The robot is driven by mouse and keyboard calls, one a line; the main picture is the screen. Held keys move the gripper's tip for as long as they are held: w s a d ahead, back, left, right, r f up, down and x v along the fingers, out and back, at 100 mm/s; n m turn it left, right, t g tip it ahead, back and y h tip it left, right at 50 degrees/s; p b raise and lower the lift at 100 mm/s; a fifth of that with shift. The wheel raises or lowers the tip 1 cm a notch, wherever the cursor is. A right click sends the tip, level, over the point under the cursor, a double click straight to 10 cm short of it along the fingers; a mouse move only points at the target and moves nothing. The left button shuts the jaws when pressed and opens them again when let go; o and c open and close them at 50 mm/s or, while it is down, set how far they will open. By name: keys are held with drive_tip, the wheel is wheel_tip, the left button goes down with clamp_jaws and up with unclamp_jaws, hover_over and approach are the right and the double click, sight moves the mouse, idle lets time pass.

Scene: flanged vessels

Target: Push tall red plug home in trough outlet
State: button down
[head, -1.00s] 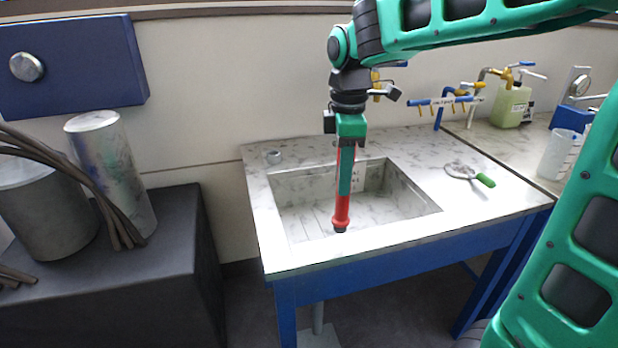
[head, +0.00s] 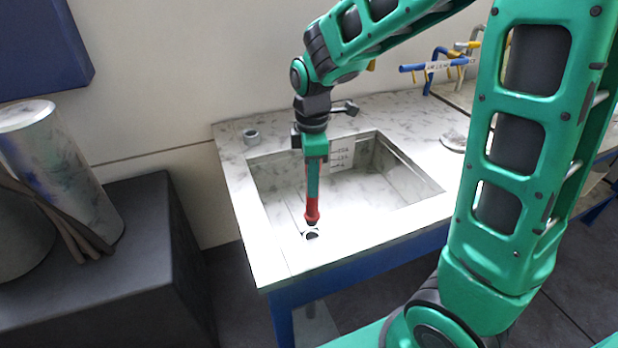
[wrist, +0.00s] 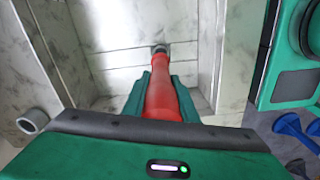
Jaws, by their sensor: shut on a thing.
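The tall red plug (head: 312,212) is upright in my gripper (head: 312,190), its dark lower end pointing down into the marbled trough (head: 275,172). In the wrist view the red plug (wrist: 161,88) runs between the two green fingers of my gripper (wrist: 160,82), which are shut on it. The trough outlet (head: 312,235) is a pale ring with a dark hole near the front of the trough. The plug's tip is right at or just above this ring; I cannot tell whether it has entered. In the wrist view the plug covers most of the outlet.
A small grey ring (head: 251,136) stands on the counter at the trough's back left corner. A printed scale (head: 342,156) is on the trough's back wall. Blue and yellow taps (head: 432,68) stand at the right. A dark block (head: 150,245) with metal cylinders is at the left.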

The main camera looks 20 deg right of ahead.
sight(312, 205)
drive_tip(key=shift+f, duration=2.5)
drive_tip(key=shift+s+f, duration=0.1)
drive_tip(key=shift+f, duration=1.6)
drive_tip(key=c, duration=1.4)
unclamp_jaws()
drive_tip(key=shift+o, duration=0.2)
